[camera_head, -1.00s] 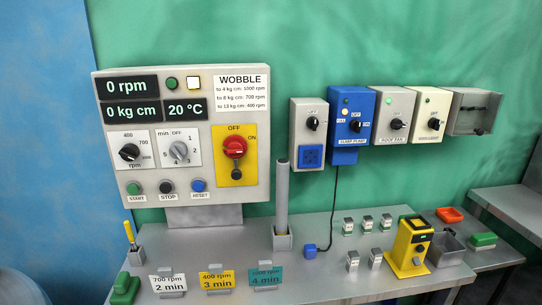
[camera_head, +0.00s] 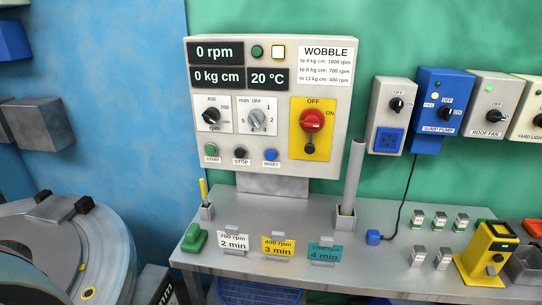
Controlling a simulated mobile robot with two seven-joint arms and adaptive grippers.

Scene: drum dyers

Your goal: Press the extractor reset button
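The control panel (camera_head: 225,174) stands upright on a post at the back of the grey bench, facing me. Its blue reset button (camera_head: 270,155), labelled RESET, is at the right end of the bottom row. The black stop button (camera_head: 240,152) and green start button (camera_head: 211,150) sit to its left. Nothing covers the reset button. The displays read 0 rpm, 0 kg cm and 20 °C. The red rotary switch (camera_head: 312,121) is on a yellow plate at the panel's right. Neither of my grippers shows in this view.
A large round drum machine (camera_head: 112,238) stands at the lower left. The bench (camera_head: 300,210) carries a grey upright tube (camera_head: 353,180), coloured cards, a green block (camera_head: 194,238) and a yellow device (camera_head: 487,255). Wall switch boxes, including the blue sump pump box (camera_head: 431,105), hang at the right.

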